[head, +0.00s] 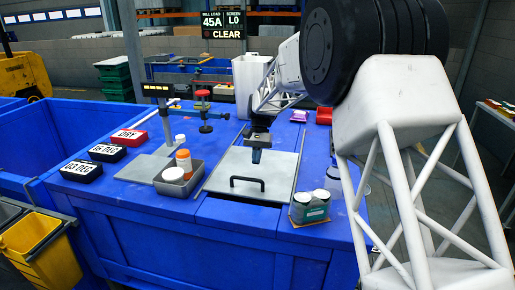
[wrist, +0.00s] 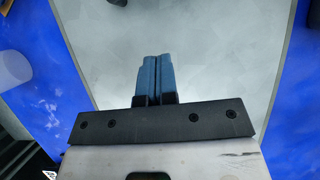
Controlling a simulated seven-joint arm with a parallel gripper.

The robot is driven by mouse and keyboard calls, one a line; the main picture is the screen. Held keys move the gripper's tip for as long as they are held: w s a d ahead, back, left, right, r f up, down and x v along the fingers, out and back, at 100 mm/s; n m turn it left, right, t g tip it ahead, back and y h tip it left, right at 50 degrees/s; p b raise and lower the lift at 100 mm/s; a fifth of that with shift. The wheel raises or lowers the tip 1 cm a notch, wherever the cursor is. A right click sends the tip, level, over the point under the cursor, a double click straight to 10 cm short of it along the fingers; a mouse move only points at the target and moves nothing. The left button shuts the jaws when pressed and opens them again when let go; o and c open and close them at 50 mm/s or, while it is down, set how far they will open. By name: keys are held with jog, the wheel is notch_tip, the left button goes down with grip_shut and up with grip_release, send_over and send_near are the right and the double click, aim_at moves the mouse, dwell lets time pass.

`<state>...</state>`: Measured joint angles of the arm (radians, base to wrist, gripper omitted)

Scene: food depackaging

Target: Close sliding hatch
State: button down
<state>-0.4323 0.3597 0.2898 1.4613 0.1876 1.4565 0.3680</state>
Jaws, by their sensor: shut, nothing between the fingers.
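The sliding hatch (head: 263,168) is a flat grey metal panel set in the blue bench top, with a black bar handle (head: 247,183) near its front edge. Rails run along its sides. In the wrist view the grey panel (wrist: 230,50) fills the middle, with blue bench on both sides. My gripper (head: 256,156) is over the panel, behind the handle, pointing down. Its blue fingers (wrist: 152,78) are together and hold nothing. I cannot tell whether the fingertips touch the panel.
A grey tray with bottles (head: 178,188) stands left of the hatch. A box with two round-lidded jars (head: 310,208) and a white jar (head: 333,180) stand at right. Black and red date blocks (head: 82,171) lie at far left.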

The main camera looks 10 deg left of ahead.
aim_at(249, 193)
jog(key=x, duration=0.3)
jog(key=shift+s+r, duration=0.15)
jog(key=shift+s, duration=0.3)
jog(key=shift+s+r, duration=0.2)
jog(key=shift+s, duration=0.3)
jog(key=shift+s+r, duration=0.15)
jog(key=shift+s, duration=0.85)
jog(key=shift+s, duration=0.1)
jog(key=shift+s, duration=2.45)
